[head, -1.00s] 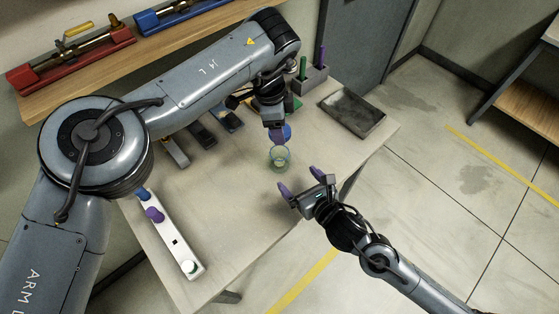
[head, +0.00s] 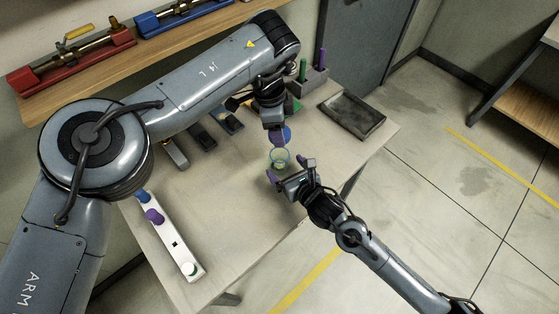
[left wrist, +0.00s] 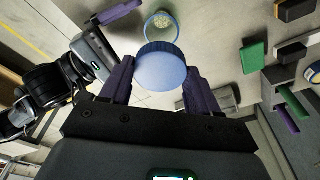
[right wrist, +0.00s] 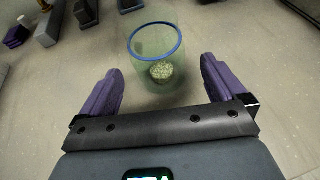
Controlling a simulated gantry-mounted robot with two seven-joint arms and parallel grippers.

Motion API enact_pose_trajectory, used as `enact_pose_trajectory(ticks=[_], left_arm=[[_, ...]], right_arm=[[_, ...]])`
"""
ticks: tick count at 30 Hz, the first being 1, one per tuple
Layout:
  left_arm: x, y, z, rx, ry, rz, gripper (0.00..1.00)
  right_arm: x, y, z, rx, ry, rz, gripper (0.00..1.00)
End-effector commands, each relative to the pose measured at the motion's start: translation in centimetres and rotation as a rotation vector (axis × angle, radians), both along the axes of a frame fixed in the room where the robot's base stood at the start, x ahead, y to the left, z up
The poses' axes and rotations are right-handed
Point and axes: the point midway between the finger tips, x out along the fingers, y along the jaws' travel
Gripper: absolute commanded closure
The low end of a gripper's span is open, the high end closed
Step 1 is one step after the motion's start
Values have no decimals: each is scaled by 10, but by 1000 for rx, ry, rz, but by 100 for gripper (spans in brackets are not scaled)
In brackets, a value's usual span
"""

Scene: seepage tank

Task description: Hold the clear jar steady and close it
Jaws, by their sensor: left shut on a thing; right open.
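The clear jar (head: 280,160) stands upright and open on the table, with a blue rim. In the right wrist view the jar (right wrist: 148,73) is see-through green-tinted, with a pale speckled lump (right wrist: 161,71) inside. My left gripper (head: 278,136) is shut on a blue lid (left wrist: 161,67), which it holds above the table just beyond the jar, apart from it. My right gripper (head: 290,171) is open at the jar's near side. In the right wrist view its purple fingers flank the jar's lower near part without visibly touching it.
A dark tray (head: 352,114) lies at the table's right back. A grey holder (head: 313,78) with upright green and purple pieces stands behind. A white strip (head: 180,247) with coloured knobs lies at the left front. Several small blocks lie under my left arm. The table's middle is clear.

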Motion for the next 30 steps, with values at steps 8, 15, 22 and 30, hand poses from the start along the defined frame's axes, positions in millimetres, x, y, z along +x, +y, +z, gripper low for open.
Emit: enact_pose_trajectory(ticks=[8, 15, 22, 30], left_arm=[[0, 0, 0, 0, 0, 0, 67], [0, 0, 0, 0, 0, 0, 67], [0, 0, 0, 0, 0, 0, 67], [0, 0, 0, 0, 0, 0, 67]], right_arm=[[27, 16, -12, 1, -1, 1, 3], [35, 20, -17, 0, 0, 1, 3], [35, 20, -17, 0, 0, 1, 3], [35, 20, -17, 0, 0, 1, 36]])
